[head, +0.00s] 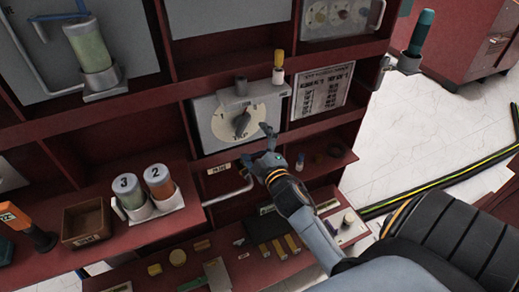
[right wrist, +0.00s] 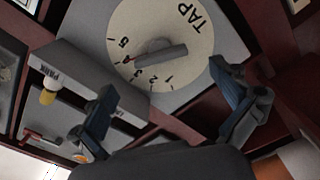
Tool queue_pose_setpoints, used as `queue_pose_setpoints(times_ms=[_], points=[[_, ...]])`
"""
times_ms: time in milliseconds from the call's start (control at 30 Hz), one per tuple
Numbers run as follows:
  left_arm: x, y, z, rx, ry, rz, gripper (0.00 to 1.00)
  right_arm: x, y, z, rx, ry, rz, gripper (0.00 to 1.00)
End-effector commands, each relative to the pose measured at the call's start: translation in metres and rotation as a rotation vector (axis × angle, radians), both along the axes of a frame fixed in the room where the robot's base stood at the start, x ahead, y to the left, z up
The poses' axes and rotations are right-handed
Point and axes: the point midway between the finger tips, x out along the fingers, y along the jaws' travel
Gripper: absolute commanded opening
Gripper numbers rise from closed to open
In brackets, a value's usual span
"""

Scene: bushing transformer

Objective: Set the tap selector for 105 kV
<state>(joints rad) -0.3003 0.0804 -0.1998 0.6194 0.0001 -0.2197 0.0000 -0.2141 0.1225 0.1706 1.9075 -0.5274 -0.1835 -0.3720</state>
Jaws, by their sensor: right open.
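The tap selector is a pale round dial (head: 238,122) marked TAP on a grey panel; the dial also shows in the right wrist view (right wrist: 190,25), with numbers 1 to 5. Its grey bar knob (head: 242,123) shows larger in the right wrist view (right wrist: 162,57). One knob end lies near the 4, beside a small red mark; the exact setting is hard to read. My right gripper (head: 257,144) is open and empty, just below and right of the dial. Its fingers (right wrist: 162,80) are spread, apart from the knob. My left gripper is out of view.
A printed placard (head: 320,92) hangs right of the dial; its text is too small to read. Canisters 3 (head: 129,192) and 2 (head: 158,182) stand lower left.

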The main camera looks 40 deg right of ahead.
Motion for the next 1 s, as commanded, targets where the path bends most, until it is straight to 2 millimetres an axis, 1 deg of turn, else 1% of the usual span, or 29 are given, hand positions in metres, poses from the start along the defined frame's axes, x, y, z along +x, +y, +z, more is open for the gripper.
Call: queue_pose_setpoints(times_ms=[33,100,200,300,433,900,967,1000], points=[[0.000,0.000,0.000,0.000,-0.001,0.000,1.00,-0.011,0.002,-0.001,0.002,0.002,-0.001,1.00],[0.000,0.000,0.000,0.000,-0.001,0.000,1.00,-0.023,0.005,-0.001,0.001,0.002,-0.002,1.00],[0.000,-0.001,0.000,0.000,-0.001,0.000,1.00,-0.035,0.008,-0.001,0.000,0.002,-0.001,1.00],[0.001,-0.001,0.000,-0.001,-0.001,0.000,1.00,-0.042,0.010,0.000,0.000,0.000,-0.001,1.00],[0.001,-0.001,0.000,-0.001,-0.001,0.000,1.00,-0.045,0.010,0.000,0.000,0.000,-0.001,1.00],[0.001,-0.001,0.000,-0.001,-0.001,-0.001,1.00,-0.044,0.010,0.000,0.000,0.000,-0.001,1.00],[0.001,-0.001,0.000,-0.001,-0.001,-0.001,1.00,-0.044,0.011,-0.003,0.006,0.007,0.000,1.00],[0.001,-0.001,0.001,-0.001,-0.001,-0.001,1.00,-0.043,0.012,-0.010,0.017,0.018,0.002,1.00]])
